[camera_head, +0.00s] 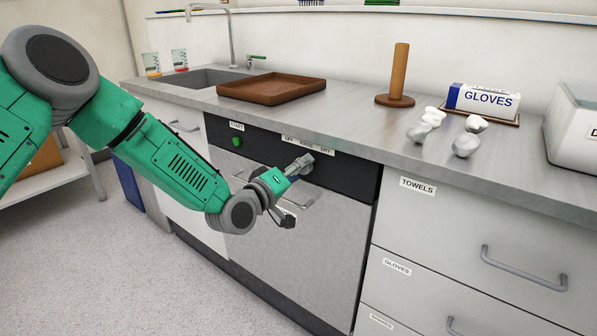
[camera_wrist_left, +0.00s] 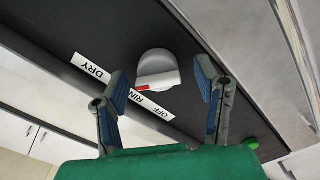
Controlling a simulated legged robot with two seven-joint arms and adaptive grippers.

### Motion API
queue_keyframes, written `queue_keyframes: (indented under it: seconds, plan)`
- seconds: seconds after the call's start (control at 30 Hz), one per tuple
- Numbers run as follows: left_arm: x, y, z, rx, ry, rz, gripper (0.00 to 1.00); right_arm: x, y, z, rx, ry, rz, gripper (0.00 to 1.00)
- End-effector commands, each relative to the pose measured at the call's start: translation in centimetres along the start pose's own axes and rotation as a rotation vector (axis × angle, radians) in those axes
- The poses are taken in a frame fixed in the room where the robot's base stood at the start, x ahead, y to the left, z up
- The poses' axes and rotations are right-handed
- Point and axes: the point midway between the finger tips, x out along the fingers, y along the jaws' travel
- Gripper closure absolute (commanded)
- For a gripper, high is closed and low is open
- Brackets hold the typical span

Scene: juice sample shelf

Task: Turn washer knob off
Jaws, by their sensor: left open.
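The washer (camera_head: 285,225) has a black panel with a green start button (camera_head: 236,141) at its left and a white label strip reading OFF, RINSE, DRY. In the left wrist view the grey round knob (camera_wrist_left: 158,65) has a raised grip bar with a red mark at one end. The red mark sits close to the RINSE lettering (camera_wrist_left: 135,97). My left gripper (camera_wrist_left: 163,86) is open, its two fingers on either side of the knob with gaps visible. In the head view the left gripper (camera_head: 298,166) is at the panel and largely hides the knob. My right gripper is not in view.
The washer's bar handle (camera_head: 298,203) lies just below the knob. The counter above holds a brown tray (camera_head: 272,88), a wooden post (camera_head: 398,75), a gloves box (camera_head: 484,100) and pale crumpled lumps (camera_head: 466,145). Drawers (camera_head: 470,240) stand to the right. The floor in front is clear.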

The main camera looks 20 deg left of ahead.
Motion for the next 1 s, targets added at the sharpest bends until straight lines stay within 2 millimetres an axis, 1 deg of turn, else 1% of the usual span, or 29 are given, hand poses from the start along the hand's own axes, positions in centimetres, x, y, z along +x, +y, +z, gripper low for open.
queue_keyframes:
  seconds: [0.03, 0.07, 0.1, 0.17, 0.2, 0.4, 0.57, 0.77, 1.0]
  plan:
    - [-0.01, -0.01, 0.01, 0.000, 0.000, 0.000, 0.47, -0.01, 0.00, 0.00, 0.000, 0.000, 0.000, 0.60]
    - [-0.01, -0.01, 0.01, 0.000, 0.000, 0.000, 0.57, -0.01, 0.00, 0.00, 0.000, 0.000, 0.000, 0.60]
    - [-0.02, -0.01, 0.01, 0.000, 0.000, 0.000, 0.71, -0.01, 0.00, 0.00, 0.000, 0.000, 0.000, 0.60]
    - [-0.02, -0.03, 0.01, 0.000, 0.000, 0.000, 0.92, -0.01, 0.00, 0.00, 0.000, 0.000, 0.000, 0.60]
    - [-0.03, -0.06, 0.02, 0.000, 0.000, -0.001, 0.94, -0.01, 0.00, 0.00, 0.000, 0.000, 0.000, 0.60]
    - [-0.05, -0.15, 0.04, -0.006, -0.001, -0.002, 0.94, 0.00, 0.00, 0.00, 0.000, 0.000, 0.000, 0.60]
    - [-0.08, -0.26, 0.04, -0.044, 0.000, -0.004, 0.94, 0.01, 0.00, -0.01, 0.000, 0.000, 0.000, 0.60]
    - [-0.11, -0.37, 0.10, -0.156, -0.001, -0.006, 0.94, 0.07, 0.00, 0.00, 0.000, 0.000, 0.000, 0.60]
    - [-0.12, -0.46, 0.18, -0.368, -0.001, -0.007, 0.94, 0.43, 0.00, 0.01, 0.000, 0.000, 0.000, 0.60]
